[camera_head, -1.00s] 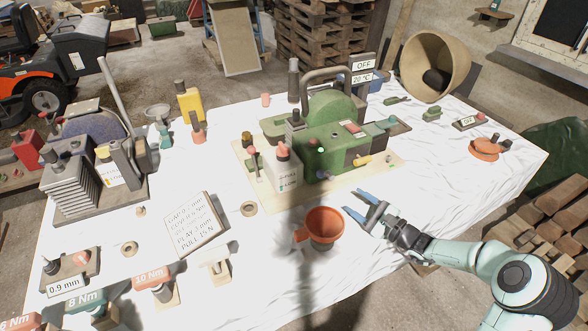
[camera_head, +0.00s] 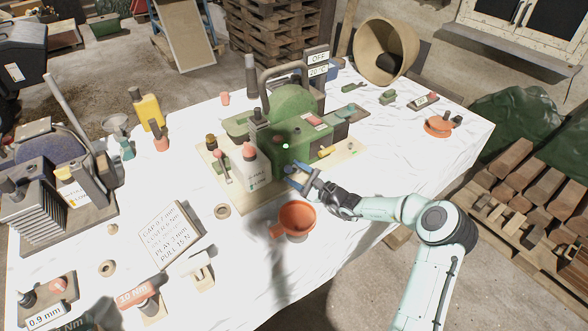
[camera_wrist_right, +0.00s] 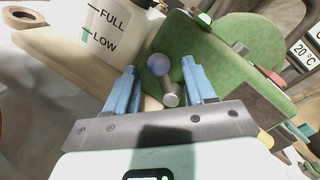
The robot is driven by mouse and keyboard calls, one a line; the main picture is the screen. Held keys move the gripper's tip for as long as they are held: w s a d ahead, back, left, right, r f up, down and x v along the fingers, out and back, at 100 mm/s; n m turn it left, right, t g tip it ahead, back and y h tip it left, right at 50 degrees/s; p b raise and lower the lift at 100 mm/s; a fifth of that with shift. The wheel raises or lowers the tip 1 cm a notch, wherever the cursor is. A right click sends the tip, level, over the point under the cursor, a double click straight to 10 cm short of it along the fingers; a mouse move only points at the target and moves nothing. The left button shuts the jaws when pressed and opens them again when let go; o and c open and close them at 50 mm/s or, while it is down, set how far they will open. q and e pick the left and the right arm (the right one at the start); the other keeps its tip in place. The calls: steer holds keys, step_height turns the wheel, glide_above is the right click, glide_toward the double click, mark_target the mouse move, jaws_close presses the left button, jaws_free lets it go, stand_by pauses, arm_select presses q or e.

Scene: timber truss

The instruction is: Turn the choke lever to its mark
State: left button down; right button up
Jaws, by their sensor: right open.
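The green machine (camera_head: 300,140) stands on a wooden board on the white-covered table. In the right wrist view, a short metal lever (camera_wrist_right: 168,84) with a pale bluish ball knob (camera_wrist_right: 158,64) stands out in front of the green housing (camera_wrist_right: 200,50). I take it for the choke lever, but no mark beside it can be made out. My right gripper (camera_head: 293,178) is open at the machine's front side. In the right wrist view its blue fingers (camera_wrist_right: 160,88) stand either side of the lever, apparently not closed on it. My left gripper is out of view.
A white tank (camera_wrist_right: 118,28) marked FULL and LOW stands just left of the fingers in the right wrist view. An orange funnel (camera_head: 297,219) stands close in front of my right gripper. A note board (camera_head: 165,235) lies to the left.

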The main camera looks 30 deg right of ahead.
steer(key=shift+w+a, duration=0.25)
steer(key=shift+w, duration=0.35)
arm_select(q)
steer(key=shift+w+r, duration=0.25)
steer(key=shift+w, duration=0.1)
arm_select(e)
steer(key=shift+s, duration=0.1)
jaws_close()
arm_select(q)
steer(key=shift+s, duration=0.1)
